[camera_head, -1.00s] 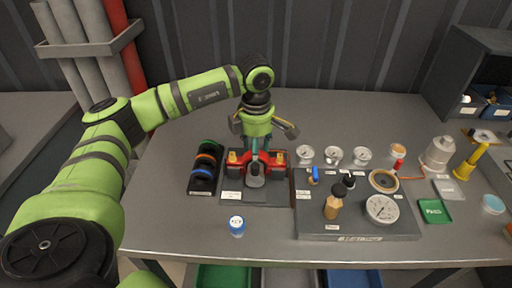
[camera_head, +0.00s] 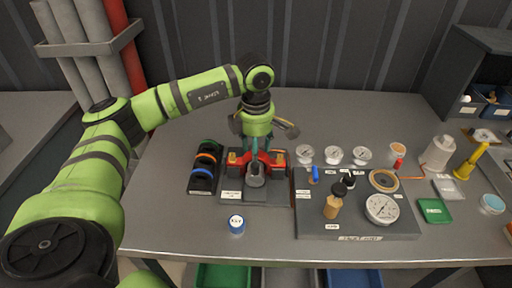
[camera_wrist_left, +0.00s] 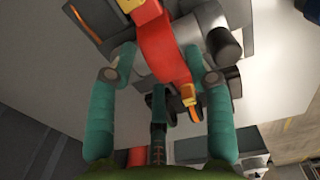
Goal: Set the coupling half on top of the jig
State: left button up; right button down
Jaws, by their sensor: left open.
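A red fixture with yellow ends (camera_head: 274,167), which looks like the jig, sits on a dark plate at the bench's middle. A grey rounded metal part (camera_head: 256,178) stands at its front middle; it looks like the coupling half, but I cannot be sure. My left gripper (camera_head: 255,152) points down right over the fixture. In the left wrist view the teal fingers of the gripper (camera_wrist_left: 160,78) are spread, with the red fixture (camera_wrist_left: 162,45) and grey metal (camera_wrist_left: 215,42) seen between and beyond them. I cannot tell whether they touch. My right gripper is not in view.
A dark rack with coloured rings (camera_head: 205,166) stands close left of the fixture. A gauge board (camera_head: 350,226) with a bottle and dials lies to the right. The bench's left front is clear.

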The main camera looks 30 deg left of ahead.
pick_arm(q)
jog(key=shift+r+p, duration=1)
jog(key=shift+r, duration=0.75)
jog(key=o, duration=0.6)
jog(key=shift+o, duration=1.1)
notch_tip(320, 180, up, 7)
jog(key=p, duration=0.4)
